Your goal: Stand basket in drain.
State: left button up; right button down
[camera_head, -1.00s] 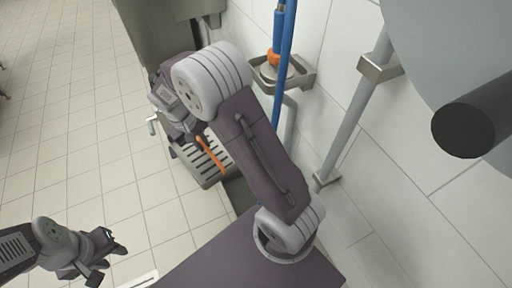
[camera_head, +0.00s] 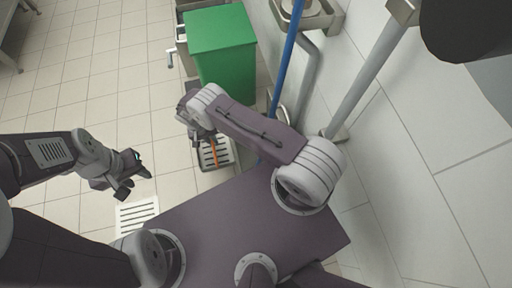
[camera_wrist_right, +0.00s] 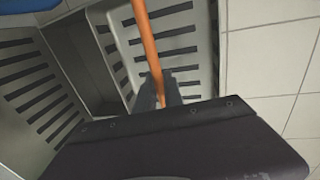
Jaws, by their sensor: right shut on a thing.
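The basket (camera_head: 222,161) is a grey slotted box with an orange handle (camera_head: 213,151). My right gripper (camera_head: 203,139) is shut on that handle, with the basket below it. In the right wrist view the handle (camera_wrist_right: 148,45) runs down between the fingers (camera_wrist_right: 163,93), and slotted grey walls of the basket (camera_wrist_right: 165,45) show around it. Whether the basket touches the floor is unclear. A pale slotted drain grate (camera_head: 137,216) lies in the floor at lower left, partly cut off by my own body. My left gripper (camera_head: 134,176) is open and empty above the floor, near the drain.
A green bin (camera_head: 222,50) stands behind the basket.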

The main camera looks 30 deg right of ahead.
aim_at(227, 143)
jog(key=d, duration=0.2)
jog(key=s+d, duration=0.1)
jog(key=d, duration=0.3)
jog(key=shift+s, duration=0.3)
jog(key=s+d+b, duration=0.3)
jog(key=d, duration=1)
notch_tip(227, 143, down, 12)
jog(key=b, duration=0.7)
jog(key=shift+b, duration=0.35)
jog(key=shift+d+b, duration=0.2)
jog(key=shift+b, duration=0.2)
jog(key=shift+r+p, duration=0.25)
jog(key=shift+p, duration=0.05)
jog(key=shift+f, duration=0.1)
